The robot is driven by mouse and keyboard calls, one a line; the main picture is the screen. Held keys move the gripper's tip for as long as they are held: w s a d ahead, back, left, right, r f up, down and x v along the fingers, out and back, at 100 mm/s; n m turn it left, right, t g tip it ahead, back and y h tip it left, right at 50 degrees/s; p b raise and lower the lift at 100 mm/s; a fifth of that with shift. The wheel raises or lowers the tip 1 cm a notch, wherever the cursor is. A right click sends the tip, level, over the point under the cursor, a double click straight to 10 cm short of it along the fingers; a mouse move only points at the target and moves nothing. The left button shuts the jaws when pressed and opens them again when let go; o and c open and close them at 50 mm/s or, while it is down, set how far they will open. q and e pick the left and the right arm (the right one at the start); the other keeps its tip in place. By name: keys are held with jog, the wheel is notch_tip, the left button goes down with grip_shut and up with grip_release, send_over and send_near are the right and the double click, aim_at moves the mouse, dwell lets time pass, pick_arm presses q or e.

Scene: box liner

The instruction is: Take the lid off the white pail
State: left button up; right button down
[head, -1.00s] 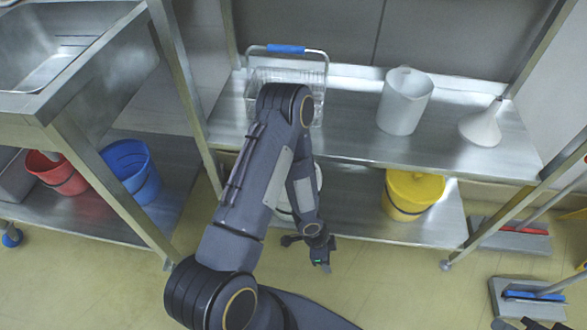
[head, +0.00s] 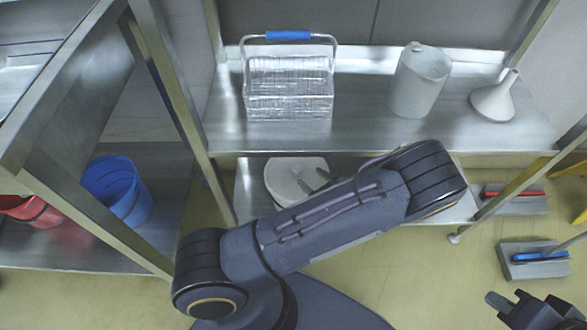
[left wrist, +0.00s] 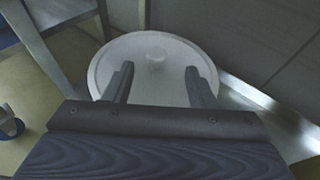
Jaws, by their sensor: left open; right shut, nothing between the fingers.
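The white pail (head: 283,197) stands on the lower shelf in the head view, partly hidden behind my left arm. Its round white lid (head: 284,171) is on top. In the left wrist view the lid (left wrist: 125,52) fills the upper middle, with a small knob (left wrist: 155,59) at its centre. My left gripper (head: 312,180) is open over the lid. In the left wrist view the fingers of the left gripper (left wrist: 159,82) lie on either side of the knob's line, the knob a little beyond them. My right gripper (head: 508,297) is shut and empty at the lower right.
The upper shelf (head: 360,127) is above and behind the pail and holds a wire basket (head: 288,90), a white jug (head: 418,82) and a funnel (head: 494,97). Shelf posts (head: 170,85) stand left. Blue (head: 118,190) and red (head: 35,210) buckets sit under the sink.

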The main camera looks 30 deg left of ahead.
aim_at(297, 168)
pick_arm(q)
jog(key=shift+w+a+f, duration=0.2)
jog(key=shift+w+f, duration=0.05)
jog(key=b+x, duration=0.1)
jog(key=x, duration=0.1)
jog(key=b+x, duration=0.1)
jog(key=x, duration=0.1)
jog(key=b+x, duration=0.1)
jog(key=x, duration=0.1)
jog(key=shift+s+a+f, duration=0.15)
jog(key=shift+s+a, duration=0.1)
jog(key=shift+a, duration=0.1)
jog(key=shift+w+a, duration=0.2)
jog(key=shift+a, duration=0.15)
jog(key=c, duration=1.1)
jog(key=shift+o, duration=0.2)
